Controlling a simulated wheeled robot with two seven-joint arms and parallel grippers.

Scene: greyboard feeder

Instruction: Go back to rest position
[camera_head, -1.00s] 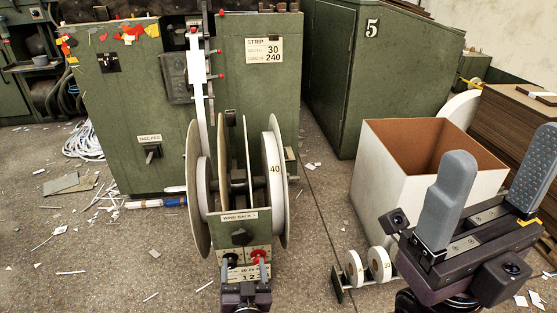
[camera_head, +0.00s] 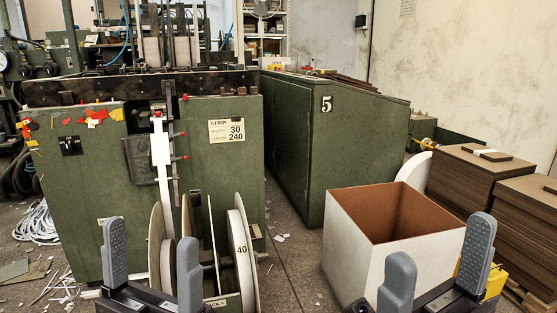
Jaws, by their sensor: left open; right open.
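My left gripper (camera_head: 151,268) is at the bottom left, its two grey fingers wide apart with nothing between them. It stands in front of the reel stand, hiding part of the left reel. My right gripper (camera_head: 437,271) is at the bottom right, also open and empty, in front of the white box (camera_head: 364,243). Both grippers point upward in the picture and appear at a similar height. The lower parts of both are cut off by the frame's bottom edge.
The reel (camera_head: 241,259) marked 40 stands before the green strip machine (camera_head: 97,176). A green cabinet (camera_head: 350,142) marked 5 stands behind the box. Brown board stacks (camera_head: 469,182) stand at the right. Bare floor (camera_head: 284,262) lies between reel and box.

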